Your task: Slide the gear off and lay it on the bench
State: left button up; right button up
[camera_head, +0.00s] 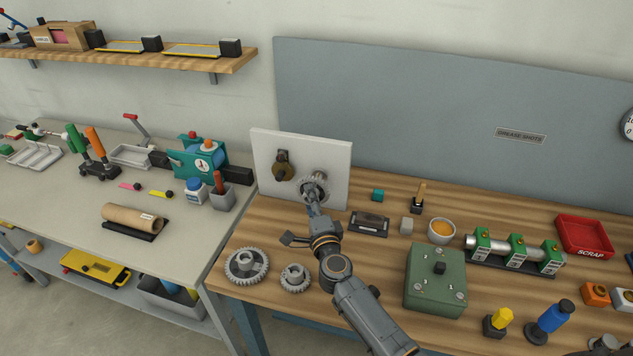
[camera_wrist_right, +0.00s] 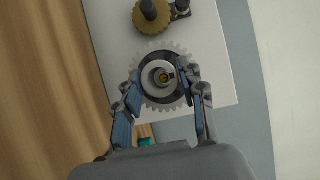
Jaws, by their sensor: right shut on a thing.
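A grey toothed gear (camera_wrist_right: 157,101) sits around a shaft (camera_wrist_right: 162,77) on an upright white panel (camera_head: 338,155). In the head view the gear (camera_head: 317,179) is partly hidden by my right gripper (camera_head: 314,189). The wooden bench (camera_head: 385,297) lies in front of the panel. My left gripper is not in view.
A brass gear (camera_head: 283,171) is on the panel to the left. A large gear (camera_head: 246,265) and a smaller gear (camera_head: 295,278) lie on the bench at front left. A green box (camera_head: 436,285) and a dark tray block (camera_head: 369,223) stand to the right. Bare wood shows left of my right arm.

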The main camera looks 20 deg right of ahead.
jog(key=shift+s+a+r+p, duration=0.1)
jog(key=shift+s+a+p, duration=0.1)
jog(key=shift+s+a, duration=0.45)
jog(key=shift+s+a+f+p, duration=0.15)
jog(key=shift+s+a, duration=0.2)
jog(key=shift+s, duration=0.45)
jog(key=shift+s+a+r+p, duration=0.2)
jog(key=shift+s+a, duration=0.3)
jog(key=shift+s, duration=0.25)
